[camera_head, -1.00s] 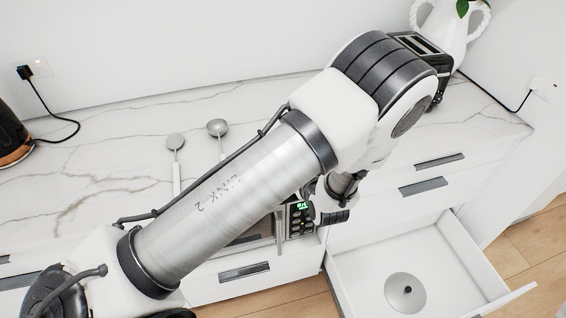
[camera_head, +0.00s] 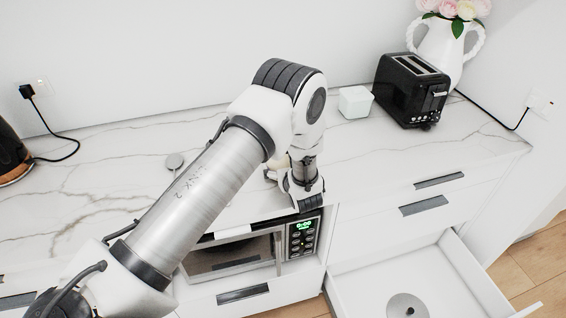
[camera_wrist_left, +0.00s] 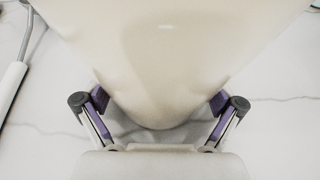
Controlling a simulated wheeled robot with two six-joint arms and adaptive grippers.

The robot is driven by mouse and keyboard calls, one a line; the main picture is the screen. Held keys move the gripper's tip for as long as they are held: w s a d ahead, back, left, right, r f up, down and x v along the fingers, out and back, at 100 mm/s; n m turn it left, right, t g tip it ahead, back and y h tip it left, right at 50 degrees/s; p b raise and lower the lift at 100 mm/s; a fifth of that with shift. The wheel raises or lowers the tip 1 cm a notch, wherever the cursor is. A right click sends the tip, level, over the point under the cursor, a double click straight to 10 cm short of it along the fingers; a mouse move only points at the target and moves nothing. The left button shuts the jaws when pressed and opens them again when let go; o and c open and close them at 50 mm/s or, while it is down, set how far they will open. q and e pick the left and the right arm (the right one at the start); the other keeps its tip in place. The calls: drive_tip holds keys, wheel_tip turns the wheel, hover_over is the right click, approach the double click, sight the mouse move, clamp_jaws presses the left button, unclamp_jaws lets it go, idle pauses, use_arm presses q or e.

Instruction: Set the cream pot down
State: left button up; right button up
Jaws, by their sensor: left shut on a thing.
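The cream pot (camera_wrist_left: 160,55) fills most of the left wrist view as a smooth, pale rounded shape. My left gripper (camera_wrist_left: 160,103) is shut on it, with a purple-padded finger on each side of its narrow end. In the head view only a small cream patch of the pot (camera_head: 273,172) shows beside my left wrist, over the front part of the counter (camera_head: 90,190). My arm hides the rest. I cannot tell whether the pot touches the counter. My right gripper is not in view.
A white box (camera_head: 355,102), a black toaster (camera_head: 410,92) and a white flower vase (camera_head: 440,50) stand at the back right. A ladle (camera_head: 174,161) lies left of my arm. A microwave (camera_head: 235,256) sits below the counter. A drawer (camera_head: 455,270) stands open at right.

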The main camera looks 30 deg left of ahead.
use_arm(q)
drive_tip(key=shift+f+b, duration=0.2)
drive_tip(key=shift+b, duration=0.1)
drive_tip(key=o, duration=0.9)
drive_tip(key=shift+r, duration=0.15)
drive_tip(key=shift+s+d+r, duration=0.1)
drive_tip(key=shift+d, duration=0.05)
drive_tip(key=b+v, duration=0.2)
drive_tip(key=v, duration=0.9)
drive_tip(key=shift+r, duration=0.1)
drive_tip(key=shift+s+d+r, duration=0.1)
drive_tip(key=shift+s+d, duration=0.1)
drive_tip(key=shift+s, duration=0.05)
